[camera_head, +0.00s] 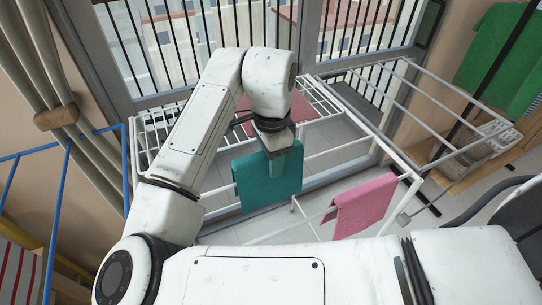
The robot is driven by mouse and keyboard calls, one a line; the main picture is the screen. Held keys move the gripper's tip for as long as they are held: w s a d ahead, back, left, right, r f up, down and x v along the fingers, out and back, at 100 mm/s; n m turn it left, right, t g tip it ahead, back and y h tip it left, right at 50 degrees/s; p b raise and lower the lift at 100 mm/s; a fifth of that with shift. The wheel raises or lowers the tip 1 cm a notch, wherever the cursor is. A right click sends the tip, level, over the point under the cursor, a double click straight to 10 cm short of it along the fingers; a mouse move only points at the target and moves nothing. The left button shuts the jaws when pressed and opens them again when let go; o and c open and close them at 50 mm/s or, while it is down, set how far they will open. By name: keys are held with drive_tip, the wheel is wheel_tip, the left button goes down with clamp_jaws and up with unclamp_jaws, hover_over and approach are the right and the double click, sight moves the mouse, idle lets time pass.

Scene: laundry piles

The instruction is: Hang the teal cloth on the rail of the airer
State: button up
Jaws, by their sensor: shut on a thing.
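The teal cloth (262,190) hangs below my gripper (280,158) near the middle of the head camera view. My gripper points down and is shut on the top part of the cloth. The white airer (405,165) stands beneath and around it. A thin airer rail (320,154) runs at about the height of the cloth's upper part and shows on both sides of it. I cannot tell whether the cloth lies over this rail or in front of it. My arm hides part of the airer's left side.
A pink cloth (362,206) hangs over a nearer rail to the right. A red cloth (300,107) lies on the airer's far part. A green cloth (500,60) hangs at the upper right. A blue frame (60,200) stands at left; a barred window (340,40) is behind.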

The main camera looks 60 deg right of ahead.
drive_tip(key=shift+f+b, duration=1.05)
drive_tip(key=shift+f, duration=0.85)
drive_tip(key=o, duration=1.2)
drive_tip(key=shift+r, duration=0.1)
wheel_tip(320, 180, up, 11)
drive_tip(key=shift+f+p, duration=0.2)
drive_tip(key=shift+p, duration=0.2)
drive_tip(key=shift+s+f, duration=0.1)
